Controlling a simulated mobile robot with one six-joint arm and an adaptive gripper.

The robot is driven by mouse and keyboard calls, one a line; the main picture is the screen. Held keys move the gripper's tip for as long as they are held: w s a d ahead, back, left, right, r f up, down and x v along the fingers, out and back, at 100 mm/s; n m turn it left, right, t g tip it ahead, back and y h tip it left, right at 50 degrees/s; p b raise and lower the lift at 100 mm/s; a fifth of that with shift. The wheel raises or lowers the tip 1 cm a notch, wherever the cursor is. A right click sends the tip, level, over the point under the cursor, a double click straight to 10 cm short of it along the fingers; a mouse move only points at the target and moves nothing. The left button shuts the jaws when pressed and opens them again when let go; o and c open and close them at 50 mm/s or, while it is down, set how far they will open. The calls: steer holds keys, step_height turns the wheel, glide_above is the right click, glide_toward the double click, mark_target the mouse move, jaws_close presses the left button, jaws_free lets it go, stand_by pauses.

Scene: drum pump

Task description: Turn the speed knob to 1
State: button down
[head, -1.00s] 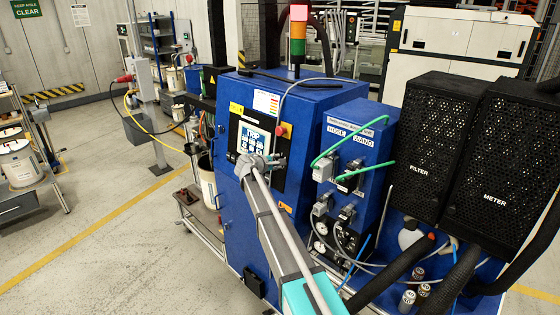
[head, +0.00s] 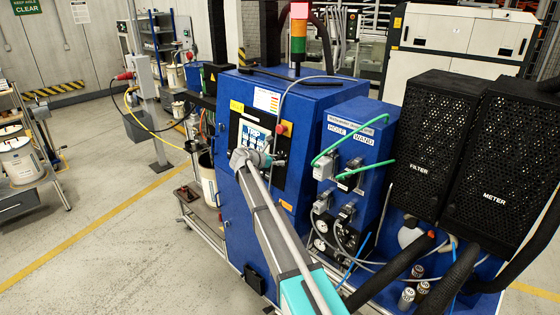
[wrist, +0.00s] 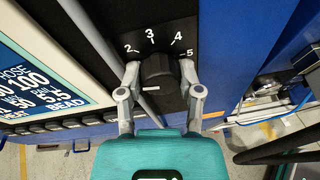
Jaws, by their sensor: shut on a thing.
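The speed knob (wrist: 158,68) is a dark round knob on a black dial plate in the wrist view. The white numbers 2, 3, 4 and 5 show around its far side; no 1 is visible. A short white mark shows on the knob's near side. My gripper (wrist: 158,74) has one grey finger on each side of the knob and is shut on it. In the head view my gripper (head: 272,160) is at the front panel of the blue machine, just right of the screen (head: 252,137), and the knob is hidden by my arm.
A lit display (wrist: 35,80) with a row of buttons lies left of the knob in the wrist view. A red button (head: 282,129) sits above my gripper in the head view. Hoses and green cables (head: 352,170) run right of the panel.

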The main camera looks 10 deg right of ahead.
steer(key=shift+a+f+n, duration=0.1)
steer(key=shift+a+n, duration=0.1)
steer(key=shift+n, duration=0.5)
steer(key=shift+c, duration=1.3)
jaws_free()
steer(key=shift+a, duration=0.1)
